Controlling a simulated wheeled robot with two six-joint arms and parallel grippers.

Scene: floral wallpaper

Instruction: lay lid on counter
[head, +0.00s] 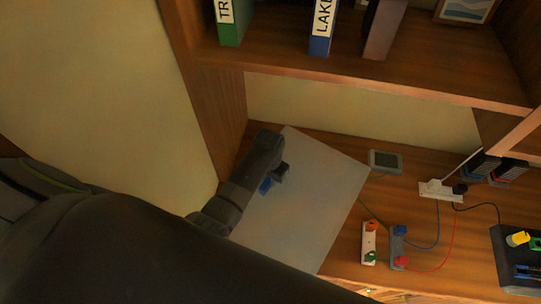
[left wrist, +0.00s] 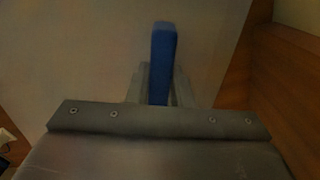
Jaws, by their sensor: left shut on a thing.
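The lid (head: 322,195) is a large flat grey panel with a blue handle (head: 265,186), seen over the left part of the wooden counter (head: 343,252). My left gripper (head: 278,177) is shut on the blue handle, which stands up between the fingers in the left wrist view (left wrist: 162,62). The grey lid face (left wrist: 90,55) fills most of that view behind the handle. I cannot tell whether the lid touches the counter or is held just above it. My right gripper is not in view.
A small grey device (head: 385,161) sits just right of the lid. Power strips (head: 369,243) (head: 398,247) and cables lie further right, with a black tray (head: 515,262) at the far right. A shelf with binders (head: 322,28) overhangs the back. A wooden side panel stands left.

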